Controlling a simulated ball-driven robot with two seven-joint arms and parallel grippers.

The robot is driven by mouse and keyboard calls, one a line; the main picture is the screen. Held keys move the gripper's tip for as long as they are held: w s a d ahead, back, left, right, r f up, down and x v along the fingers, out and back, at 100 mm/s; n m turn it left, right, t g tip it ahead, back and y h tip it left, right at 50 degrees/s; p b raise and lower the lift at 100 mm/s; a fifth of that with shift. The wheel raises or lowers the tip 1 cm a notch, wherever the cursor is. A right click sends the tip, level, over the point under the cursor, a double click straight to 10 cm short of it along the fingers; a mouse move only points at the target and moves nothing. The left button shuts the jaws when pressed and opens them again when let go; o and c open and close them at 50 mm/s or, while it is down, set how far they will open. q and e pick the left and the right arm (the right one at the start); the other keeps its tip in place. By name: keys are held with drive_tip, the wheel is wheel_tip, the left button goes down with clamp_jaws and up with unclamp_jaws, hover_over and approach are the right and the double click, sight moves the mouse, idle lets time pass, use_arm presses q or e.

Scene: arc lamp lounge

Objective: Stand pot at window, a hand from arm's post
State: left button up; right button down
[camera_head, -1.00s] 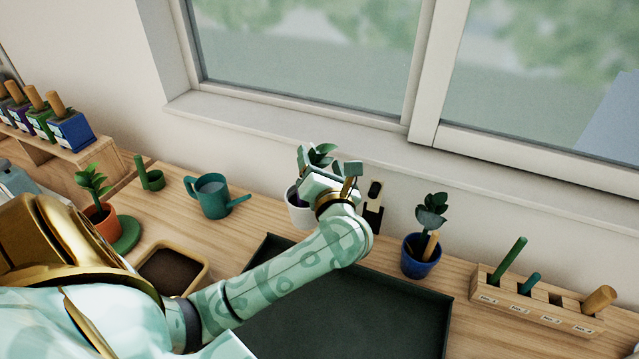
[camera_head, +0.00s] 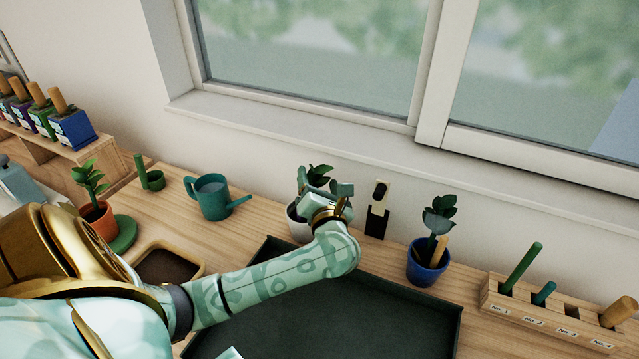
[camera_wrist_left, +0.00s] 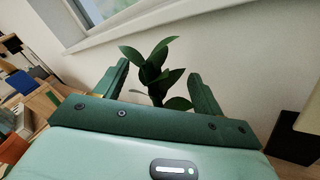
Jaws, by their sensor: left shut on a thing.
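A white pot (camera_head: 297,228) with a dark green leafy plant (camera_head: 320,174) is by the back wall, below the window (camera_head: 310,55). My left gripper (camera_head: 325,196) is at the pot and shut on it, covering part of its right side and rim. In the left wrist view the plant (camera_wrist_left: 155,72) rises between the two fingers; the pot is hidden there. I cannot tell whether the pot touches the tabletop. The windowsill (camera_head: 300,124) runs above and behind it. I cannot make out a post for certain. My right gripper is not in view.
A black holder (camera_head: 376,222) stands right of my gripper, a blue pot (camera_head: 427,265) further right, then a wooden rack (camera_head: 545,318). A teal watering can (camera_head: 212,198) stands left. A dark tray (camera_head: 350,315) lies in front, under my arm. The windowsill is clear.

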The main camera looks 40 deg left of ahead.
use_arm(q)
drive_tip(key=shift+f, duration=0.15)
drive_tip(key=o, duration=1.7)
drive_tip(key=shift+r, duration=0.25)
drive_tip(key=shift+p+v, duration=0.9)
drive_tip(key=shift+v, duration=5.1)
